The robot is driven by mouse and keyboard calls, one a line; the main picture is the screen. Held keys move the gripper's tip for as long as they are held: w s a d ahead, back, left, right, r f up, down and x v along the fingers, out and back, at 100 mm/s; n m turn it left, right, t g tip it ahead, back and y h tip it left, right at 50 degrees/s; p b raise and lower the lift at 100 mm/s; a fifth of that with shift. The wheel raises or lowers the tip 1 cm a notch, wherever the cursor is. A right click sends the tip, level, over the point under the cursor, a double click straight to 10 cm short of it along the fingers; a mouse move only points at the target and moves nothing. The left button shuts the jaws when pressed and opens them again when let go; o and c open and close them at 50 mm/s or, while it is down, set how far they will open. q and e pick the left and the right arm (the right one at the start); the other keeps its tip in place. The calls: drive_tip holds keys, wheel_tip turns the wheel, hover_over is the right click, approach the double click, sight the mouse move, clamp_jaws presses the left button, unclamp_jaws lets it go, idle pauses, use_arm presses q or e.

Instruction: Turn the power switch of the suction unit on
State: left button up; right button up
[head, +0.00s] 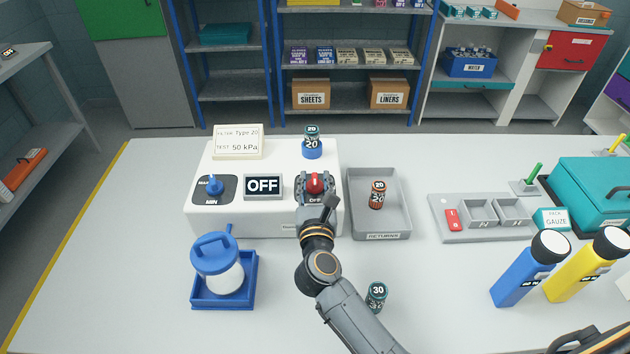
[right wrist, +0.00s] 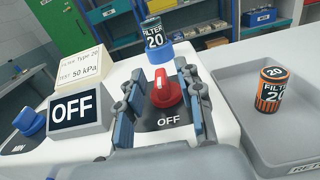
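The white suction unit (head: 265,210) stands on the table, left of centre in the head view. Its red power switch (head: 315,184) is a rotary knob on a dark plate marked OFF; it also shows in the right wrist view (right wrist: 165,90). A display (head: 263,186) beside it reads OFF. My right gripper (head: 316,183) is over the switch. In the right wrist view its two fingers (right wrist: 165,98) stand on either side of the red knob, with visible gaps, so it is open around it. My left gripper is not in view.
A blue MAX/MIN knob (head: 213,185) is on the unit's left. A teal filter (head: 312,138) stands in a blue port behind the switch. A grey returns tray (head: 381,230) with an orange filter (head: 377,195) is close right. A filter marked 30 (head: 376,296) stands in front, beside my arm.

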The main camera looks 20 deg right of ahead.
clamp_jaws()
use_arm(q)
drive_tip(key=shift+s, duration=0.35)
use_arm(e)
drive_tip(key=shift+s, duration=0.1)
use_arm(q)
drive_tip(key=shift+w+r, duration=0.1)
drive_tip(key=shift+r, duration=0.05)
use_arm(e)
drive_tip(key=shift+r, duration=0.1)
